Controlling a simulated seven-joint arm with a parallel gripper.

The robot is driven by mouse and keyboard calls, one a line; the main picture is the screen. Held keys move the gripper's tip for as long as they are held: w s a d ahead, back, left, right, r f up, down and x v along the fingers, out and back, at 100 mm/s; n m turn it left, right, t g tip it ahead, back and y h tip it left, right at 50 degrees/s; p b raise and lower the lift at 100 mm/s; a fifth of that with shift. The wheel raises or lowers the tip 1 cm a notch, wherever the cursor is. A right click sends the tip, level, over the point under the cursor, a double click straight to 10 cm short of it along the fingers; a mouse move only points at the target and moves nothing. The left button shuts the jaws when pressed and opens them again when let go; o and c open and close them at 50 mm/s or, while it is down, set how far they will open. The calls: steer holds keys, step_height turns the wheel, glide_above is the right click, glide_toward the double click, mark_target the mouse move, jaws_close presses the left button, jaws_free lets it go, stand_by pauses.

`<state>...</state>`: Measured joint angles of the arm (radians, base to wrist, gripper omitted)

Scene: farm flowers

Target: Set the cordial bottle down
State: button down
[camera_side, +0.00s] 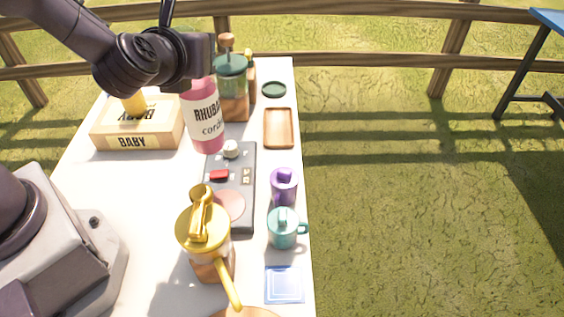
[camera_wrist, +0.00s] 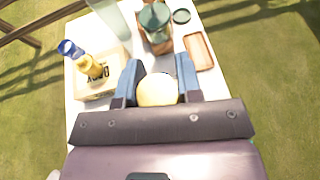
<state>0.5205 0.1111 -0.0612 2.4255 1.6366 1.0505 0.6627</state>
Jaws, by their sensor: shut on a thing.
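The cordial bottle (camera_side: 206,122) is pink with a pale label reading RHUBARB cordial. In the side view it is upright between the box and the grey control panel. I cannot tell whether its base touches the table. In the wrist view its pale round top (camera_wrist: 157,91) sits between the two blue fingers of my gripper (camera_wrist: 156,78), which is shut on it. My wrist and gripper hide the bottle's top in the side view, and the wrist view hides its lower body.
A BABY box (camera_side: 132,142) stands left, a green-lidded jar (camera_side: 232,88) behind. A wooden tray (camera_side: 278,128) and dark green disc (camera_side: 273,89) lie right. The control panel (camera_side: 242,185), yellow jug (camera_side: 204,232), purple container (camera_side: 284,187) and teal mug (camera_side: 281,230) stand nearer. The table's left middle is clear.

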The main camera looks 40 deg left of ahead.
steer(key=shift+w+d+m+t+h, duration=0.35)
steer(key=shift+d+m+t+h, duration=0.2)
steer(key=shift+d+m, duration=0.2)
steer(key=shift+w+d+f+h, duration=0.1)
steer(key=shift+w+d+h, duration=0.15)
steer(key=shift+w+d, duration=0.1)
steer(key=w+d+f, duration=0.2)
steer(key=w+f, duration=1.1)
steer(key=shift+w+d, duration=0.2)
steer(key=c, duration=0.8)
jaws_free()
steer(key=shift+f, duration=0.15)
